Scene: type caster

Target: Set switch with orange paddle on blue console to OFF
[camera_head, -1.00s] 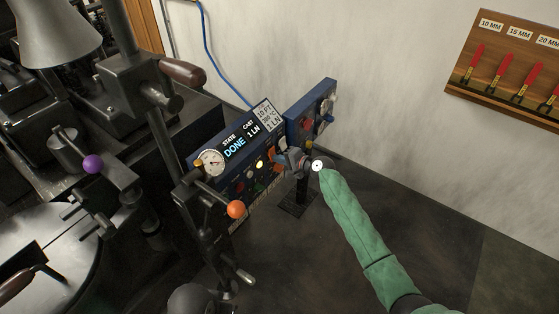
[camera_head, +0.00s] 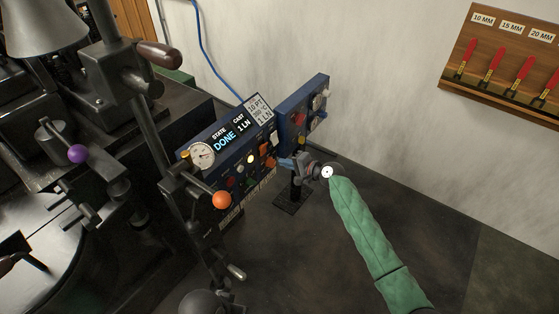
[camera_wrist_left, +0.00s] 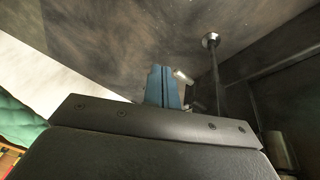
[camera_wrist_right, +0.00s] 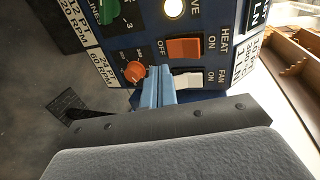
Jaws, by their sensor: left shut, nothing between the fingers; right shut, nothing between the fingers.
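The blue console (camera_head: 232,128) stands in the middle of the head view, its display reading DONE. Its orange paddle (camera_head: 267,162) shows just left of my right gripper (camera_head: 285,162). In the right wrist view, the orange paddle (camera_wrist_right: 185,48) sits under the HEAT label, between OFF on its left and ON on its right; its tilt is hard to tell. My right gripper (camera_wrist_right: 158,90) is shut and empty, its blue fingertips below the orange paddle, near the white FAN paddle (camera_wrist_right: 187,79). My left gripper (camera_wrist_left: 162,86) is shut and empty, in its own wrist view only.
An orange-red knob (camera_wrist_right: 133,74) lies left of my right fingertips. A second blue panel (camera_head: 303,108) adjoins the console. Dark machinery with an orange ball lever (camera_head: 222,200) stands to the left.

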